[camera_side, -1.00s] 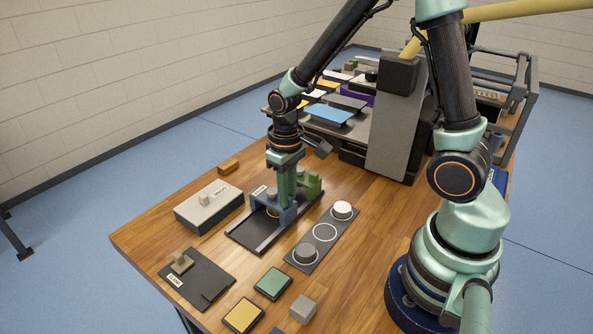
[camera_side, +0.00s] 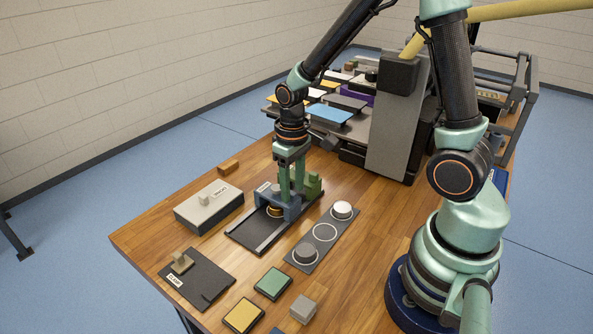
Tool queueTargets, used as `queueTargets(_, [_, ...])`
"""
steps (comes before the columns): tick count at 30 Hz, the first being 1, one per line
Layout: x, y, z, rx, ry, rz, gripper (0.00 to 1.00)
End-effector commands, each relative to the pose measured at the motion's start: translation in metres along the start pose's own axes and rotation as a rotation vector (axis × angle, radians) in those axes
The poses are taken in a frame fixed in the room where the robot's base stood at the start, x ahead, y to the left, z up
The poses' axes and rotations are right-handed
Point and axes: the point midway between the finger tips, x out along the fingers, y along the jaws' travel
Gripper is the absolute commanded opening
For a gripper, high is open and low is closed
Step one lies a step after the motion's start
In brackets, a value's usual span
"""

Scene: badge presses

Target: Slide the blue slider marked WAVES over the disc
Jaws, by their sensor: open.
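The blue slider (camera_side: 290,211) straddles a dark track (camera_side: 240,237) on the wooden table, towards the track's far end. A white label on it is too small to read. An orange-gold disc (camera_side: 275,211) shows low at the slider's near side, partly hidden by it. My gripper (camera_side: 292,190) points down at the slider, with its green fingers open and apart around its upper part. Whether the fingers touch the slider is hard to tell. A green block (camera_side: 314,183) stands close behind the slider at the track's far end.
A grey box with a knob (camera_side: 208,208) lies left of the track. A dark strip (camera_side: 324,246) with round knobs lies to the right. A dark plate (camera_side: 208,279) and coloured tiles (camera_side: 273,283) lie in front. Loaded racks (camera_side: 330,115) stand behind.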

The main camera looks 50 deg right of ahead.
Motion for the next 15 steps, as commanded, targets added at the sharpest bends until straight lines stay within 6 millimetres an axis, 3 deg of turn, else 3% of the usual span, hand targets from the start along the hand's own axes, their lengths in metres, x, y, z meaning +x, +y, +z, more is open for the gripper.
queueTargets(15, [-0.094,0.001,-0.001,0.001,0.008,0.001,0.50])
